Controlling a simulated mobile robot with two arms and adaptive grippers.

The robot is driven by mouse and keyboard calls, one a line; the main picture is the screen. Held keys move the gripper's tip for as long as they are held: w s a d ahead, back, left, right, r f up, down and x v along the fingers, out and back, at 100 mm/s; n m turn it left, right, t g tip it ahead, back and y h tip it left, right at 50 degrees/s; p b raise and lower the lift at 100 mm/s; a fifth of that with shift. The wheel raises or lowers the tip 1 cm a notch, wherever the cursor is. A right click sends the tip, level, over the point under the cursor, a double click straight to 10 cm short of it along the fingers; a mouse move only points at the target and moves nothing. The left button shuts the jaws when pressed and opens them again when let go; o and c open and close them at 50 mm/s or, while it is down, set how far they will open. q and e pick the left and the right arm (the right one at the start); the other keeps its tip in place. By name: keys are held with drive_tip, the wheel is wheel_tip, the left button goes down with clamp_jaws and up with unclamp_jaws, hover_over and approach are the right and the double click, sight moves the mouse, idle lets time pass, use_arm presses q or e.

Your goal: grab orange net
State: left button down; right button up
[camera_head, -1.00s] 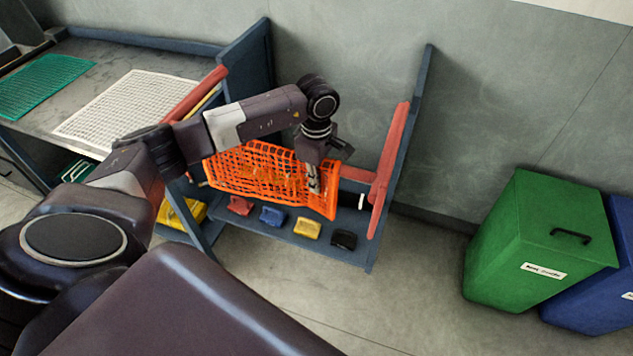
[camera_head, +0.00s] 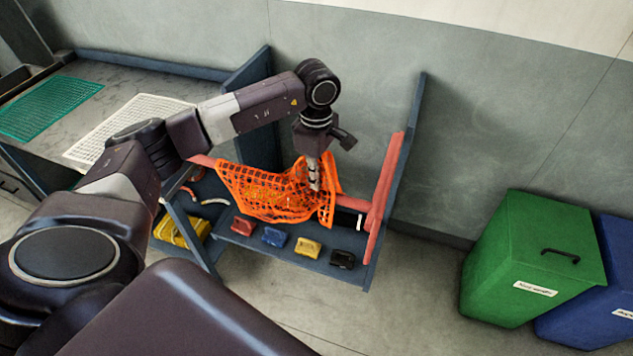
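The orange net (camera_head: 262,194) hangs draped over a red padded bar of the blue rack, sagging on the left and bunched up at its right part. My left gripper (camera_head: 314,178) points down at that right part, with its fingers together on the mesh. The net is drawn up into a peak beside the fingers, so the gripper appears shut on it. The fingertips are partly hidden by the mesh. My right gripper is not in view.
The blue rack (camera_head: 408,140) has red padded bars (camera_head: 385,190) and a lower shelf with several small coloured items. A workbench with a white mesh (camera_head: 125,122) and a green mesh (camera_head: 48,106) stands left. A green bin (camera_head: 530,250) and a blue bin (camera_head: 612,290) stand right.

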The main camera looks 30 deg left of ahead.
use_arm(q)
drive_tip(key=shift+f, duration=0.1)
wheel_tip(320, 180, up, 18)
drive_tip(key=p, duration=0.5)
